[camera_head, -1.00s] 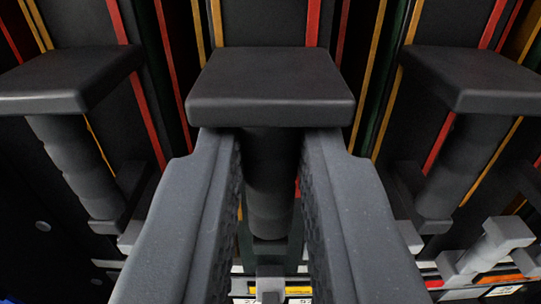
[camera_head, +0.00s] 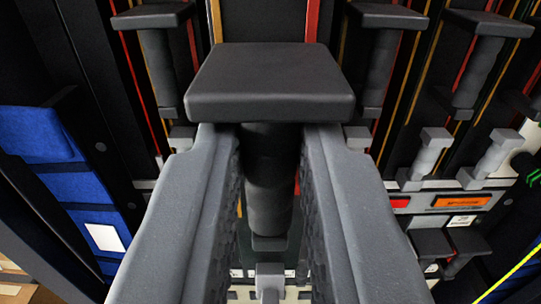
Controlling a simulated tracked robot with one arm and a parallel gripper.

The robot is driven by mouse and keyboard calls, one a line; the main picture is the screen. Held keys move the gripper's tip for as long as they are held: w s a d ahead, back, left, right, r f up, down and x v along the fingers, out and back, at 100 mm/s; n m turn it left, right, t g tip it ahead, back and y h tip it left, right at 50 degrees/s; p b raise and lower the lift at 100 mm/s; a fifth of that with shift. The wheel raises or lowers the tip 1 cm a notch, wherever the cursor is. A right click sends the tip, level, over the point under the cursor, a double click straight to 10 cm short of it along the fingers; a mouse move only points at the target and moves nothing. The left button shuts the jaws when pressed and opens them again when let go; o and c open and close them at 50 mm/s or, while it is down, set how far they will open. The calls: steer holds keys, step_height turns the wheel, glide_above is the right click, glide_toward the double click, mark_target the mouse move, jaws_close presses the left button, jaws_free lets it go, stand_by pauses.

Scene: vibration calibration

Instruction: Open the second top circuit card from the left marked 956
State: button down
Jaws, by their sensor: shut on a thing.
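My gripper (camera_head: 270,165) is shut on the dark upright handle (camera_head: 268,205) of a circuit card, with one finger on each side of it. The handle's wide flat top cap (camera_head: 270,85) sits just beyond the fingers. The card stands out from the row, nearer to me than its neighbours. Red and yellow stripes show behind the cap. The fingers hide much of the card, and I cannot read its number. One similar card handle (camera_head: 158,70) stands to its left in the row.
More card handles stand to the right, one close by (camera_head: 382,65) and one farther (camera_head: 480,70). Small grey handles (camera_head: 428,152) and an orange label (camera_head: 462,202) are at lower right. Blue panels (camera_head: 75,180) are at left, and a yellow cable (camera_head: 512,272) is at lower right.

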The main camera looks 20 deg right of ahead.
steer(key=c, duration=1.4)
jaws_free()
steer(key=b+v, duration=0.1)
steer(key=v, duration=1.2)
steer(key=shift+s+a, duration=0.1)
steer(key=shift+s, duration=0.3)
steer(key=a+r+n+y, duration=0.1)
steer(key=a+r, duration=0.3)
steer(key=r, duration=0.2)
steer(key=w+a+r+n+g+y, duration=0.1)
steer(key=a+r+y, duration=0.1)
steer(key=a+r, duration=0.2)
steer(key=a+r+n+g+y, duration=0.1)
steer(key=a+r+y, duration=0.1)
steer(key=a+r, duration=0.3)
step_height(320, 180, up, 3)
steer(key=shift+w+a+f, duration=0.1)
steer(key=shift+w+f, duration=0.05)
steer(key=shift+f, duration=0.05)
